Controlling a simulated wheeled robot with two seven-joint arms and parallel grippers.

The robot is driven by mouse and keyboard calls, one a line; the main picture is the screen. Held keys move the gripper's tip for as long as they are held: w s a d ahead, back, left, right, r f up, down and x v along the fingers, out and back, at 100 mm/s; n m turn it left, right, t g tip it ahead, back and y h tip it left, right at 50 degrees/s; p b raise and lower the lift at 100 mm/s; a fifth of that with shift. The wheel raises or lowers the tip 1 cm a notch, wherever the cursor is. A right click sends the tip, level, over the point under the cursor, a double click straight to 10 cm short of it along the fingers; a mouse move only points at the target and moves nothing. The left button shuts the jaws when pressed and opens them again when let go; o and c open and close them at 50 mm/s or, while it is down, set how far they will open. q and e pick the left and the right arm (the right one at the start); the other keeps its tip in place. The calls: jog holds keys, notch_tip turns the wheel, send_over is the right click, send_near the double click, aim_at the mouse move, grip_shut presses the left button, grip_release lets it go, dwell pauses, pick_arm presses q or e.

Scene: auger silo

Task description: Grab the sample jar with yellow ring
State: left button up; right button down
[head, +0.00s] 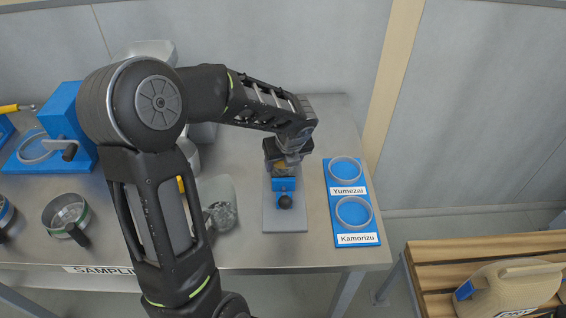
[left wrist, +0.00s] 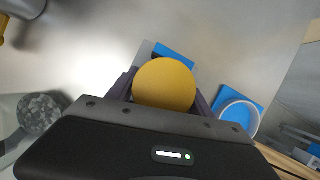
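My left gripper (head: 288,155) reaches down over a small blue device with a black knob (head: 285,185), which stands on a grey plate (head: 285,222). In the left wrist view, a round orange-yellow top (left wrist: 164,85) sits between the two dark fingers. It may be the jar with the yellow ring, but no separate ring shows. A tan part of it (head: 281,167) shows under the gripper in the head view. The fingers flank it closely; I cannot tell whether they press on it. My right gripper is in neither view.
To the right lies a blue tray (head: 337,215) with two grey rings, labelled Yumezai and Kamorizu. A clear container of dark grains (head: 222,210) stands left of the plate. A green-ringed metal cup (head: 68,213) is further left. The table's right edge lies just beyond the tray.

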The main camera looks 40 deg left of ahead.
pick_arm(q)
jog(key=c, duration=0.9)
jog(key=shift+c, duration=0.2)
notch_tip(320, 180, up, 10)
jog(key=shift+r, duration=0.1)
dwell(0.5)
